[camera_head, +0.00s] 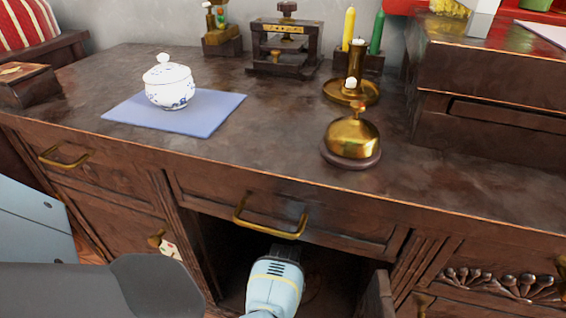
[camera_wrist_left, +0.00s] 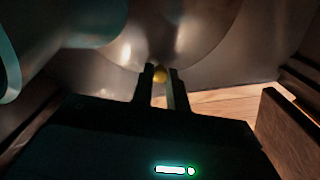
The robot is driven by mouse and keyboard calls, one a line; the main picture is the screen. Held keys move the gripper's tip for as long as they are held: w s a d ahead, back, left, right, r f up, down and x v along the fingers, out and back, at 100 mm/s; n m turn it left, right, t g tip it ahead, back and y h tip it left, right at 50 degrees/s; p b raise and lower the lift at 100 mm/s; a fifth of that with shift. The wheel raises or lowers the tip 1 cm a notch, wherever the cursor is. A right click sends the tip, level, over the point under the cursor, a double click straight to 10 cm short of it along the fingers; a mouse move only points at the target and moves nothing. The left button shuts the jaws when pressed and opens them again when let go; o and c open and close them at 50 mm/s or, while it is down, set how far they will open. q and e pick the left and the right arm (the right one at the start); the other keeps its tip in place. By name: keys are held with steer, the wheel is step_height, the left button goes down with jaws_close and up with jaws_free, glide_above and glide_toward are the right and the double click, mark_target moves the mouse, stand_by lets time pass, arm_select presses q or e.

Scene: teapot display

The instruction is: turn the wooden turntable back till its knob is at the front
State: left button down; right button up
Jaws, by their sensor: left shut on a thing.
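In the left wrist view, the two fingers of my left gripper (camera_wrist_left: 160,75) are closed around a small brass-coloured knob (camera_wrist_left: 160,71). The knob sits at the near edge of a dark, rounded, shiny surface (camera_wrist_left: 185,35), which looks like the turntable. It is dim there, so its full outline cannot be told. My right gripper is not in view.
The cabinet opening (camera_head: 225,250) lies under a drawer with a brass handle (camera_head: 268,222). An open door (camera_head: 378,298) stands at its right side. A white lidded pot (camera_head: 169,85) on a blue mat (camera_head: 205,122) and a brass bell (camera_head: 352,138) stand on the counter.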

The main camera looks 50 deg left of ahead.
arm_select(q)
steer(key=shift+w+d+n, duration=0.15)
steer(key=shift+d+n, duration=0.1)
steer(key=shift+n, duration=0.15)
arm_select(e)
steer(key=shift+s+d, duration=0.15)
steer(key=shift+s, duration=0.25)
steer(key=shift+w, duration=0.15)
arm_select(q)
steer(key=c, duration=1.4)
jaws_free()
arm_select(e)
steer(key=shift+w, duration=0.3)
